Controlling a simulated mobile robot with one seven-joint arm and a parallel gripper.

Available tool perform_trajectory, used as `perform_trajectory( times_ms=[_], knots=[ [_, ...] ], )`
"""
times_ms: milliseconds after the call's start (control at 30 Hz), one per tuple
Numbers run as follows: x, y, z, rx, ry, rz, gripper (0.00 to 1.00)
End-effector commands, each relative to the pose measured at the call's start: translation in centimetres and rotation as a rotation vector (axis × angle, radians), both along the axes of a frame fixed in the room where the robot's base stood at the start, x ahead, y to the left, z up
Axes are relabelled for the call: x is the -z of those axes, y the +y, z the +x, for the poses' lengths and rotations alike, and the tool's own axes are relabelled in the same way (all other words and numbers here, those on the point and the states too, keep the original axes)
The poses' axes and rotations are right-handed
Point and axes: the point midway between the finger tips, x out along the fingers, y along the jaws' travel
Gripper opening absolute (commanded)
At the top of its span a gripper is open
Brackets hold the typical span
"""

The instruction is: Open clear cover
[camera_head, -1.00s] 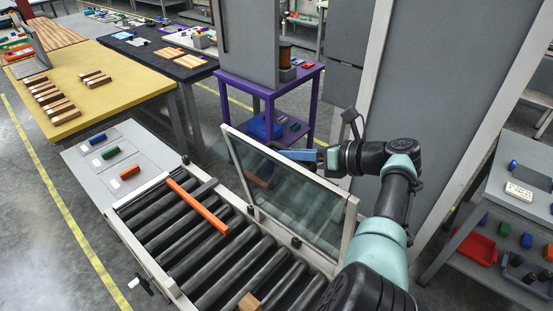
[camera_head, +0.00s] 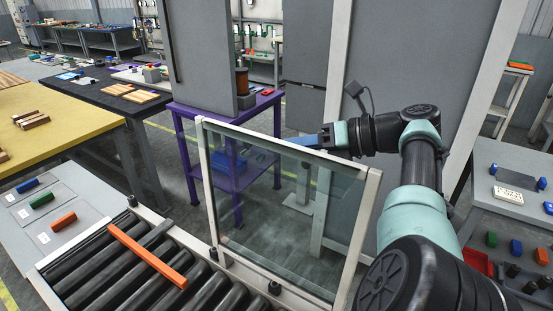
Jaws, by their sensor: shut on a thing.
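The clear cover (camera_head: 270,205) is a glass pane in a pale metal frame. It stands raised, close to upright, along the right side of the roller bed (camera_head: 130,295). My gripper (camera_head: 310,139) is at the top rail of the cover, near its middle, with the arm reaching in from the right. Its blue fingers look shut on the cover's upper edge. The exact contact is too small to make out.
An orange bar (camera_head: 147,256) lies across the rollers. A grey side table (camera_head: 85,183) with colored blocks is at the left. A purple table (camera_head: 232,181) stands behind the cover. A grey panel (camera_head: 415,60) rises behind my arm.

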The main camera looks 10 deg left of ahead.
Motion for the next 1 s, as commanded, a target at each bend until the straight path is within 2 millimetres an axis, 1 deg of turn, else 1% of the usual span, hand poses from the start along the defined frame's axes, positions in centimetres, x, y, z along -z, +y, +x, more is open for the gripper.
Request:
perform_trajectory(
  times_ms=[33,567,600,633,667,1000],
  knots=[
    [0.45,-0.07,-0.06,-0.002,0.002,-0.004,0.00],
    [0.19,-0.31,-0.15,-0.003,0.003,-0.004,0.00],
    [0.18,-0.31,-0.16,-0.003,0.003,-0.004,0.23],
    [0.17,-0.31,-0.15,-0.003,0.003,-0.004,0.29],
    [0.16,-0.32,-0.14,-0.003,0.003,-0.004,0.32],
    [-0.10,-0.35,-0.09,-0.002,0.000,-0.002,0.32]
  ],
)
